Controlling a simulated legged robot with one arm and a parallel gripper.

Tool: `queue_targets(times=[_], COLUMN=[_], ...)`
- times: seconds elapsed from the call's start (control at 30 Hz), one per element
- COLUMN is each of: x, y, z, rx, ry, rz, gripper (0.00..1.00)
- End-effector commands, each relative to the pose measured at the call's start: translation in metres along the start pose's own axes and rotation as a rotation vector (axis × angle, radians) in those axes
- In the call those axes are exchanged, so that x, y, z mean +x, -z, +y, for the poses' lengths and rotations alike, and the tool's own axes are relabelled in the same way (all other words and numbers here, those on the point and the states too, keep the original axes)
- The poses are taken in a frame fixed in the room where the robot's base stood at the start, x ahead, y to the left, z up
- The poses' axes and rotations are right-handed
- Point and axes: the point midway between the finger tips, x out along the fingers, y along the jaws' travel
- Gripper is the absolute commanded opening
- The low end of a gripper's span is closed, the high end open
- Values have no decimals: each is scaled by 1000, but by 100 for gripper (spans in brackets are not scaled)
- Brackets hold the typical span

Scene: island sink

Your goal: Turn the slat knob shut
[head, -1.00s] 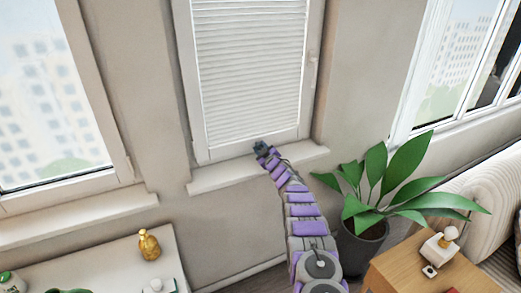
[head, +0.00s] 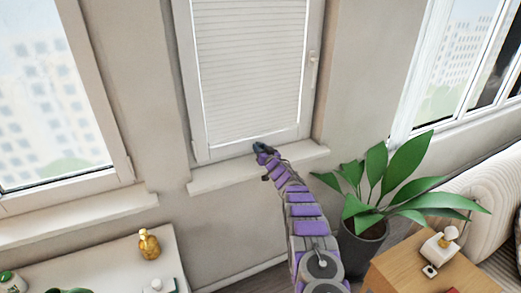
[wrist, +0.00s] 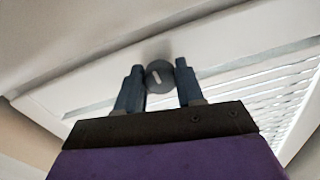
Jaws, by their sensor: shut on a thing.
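The slat knob (wrist: 160,76) is a round dark grey knob with a pale bar mark on its face, set on the light lower frame of the window. In the wrist view my gripper (wrist: 159,82) has one finger on each side of the knob and is shut on it. In the head view my gripper (head: 262,148) reaches the bottom rail of the middle window, and the knob is hidden there. The slatted blind (head: 250,70) fills this window, its slats looking nearly flat; its slats (wrist: 265,95) also show in the wrist view.
A window sill (head: 215,178) runs just below my gripper. A potted plant (head: 375,205) stands right of my arm, beside a wooden table (head: 425,270). A gold ornament (head: 149,244) stands on a white surface at lower left.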

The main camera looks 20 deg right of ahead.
Motion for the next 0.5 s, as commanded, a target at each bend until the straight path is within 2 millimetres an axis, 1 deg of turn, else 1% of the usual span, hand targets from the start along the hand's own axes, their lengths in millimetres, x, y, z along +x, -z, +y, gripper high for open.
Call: queue_targets(times=[0.03,0.5], x=[-2,-2], y=[-8,-9], z=[4,3], rx=[16,60], ry=[-7,-7], rz=[-12,-13], gripper=[7,7])
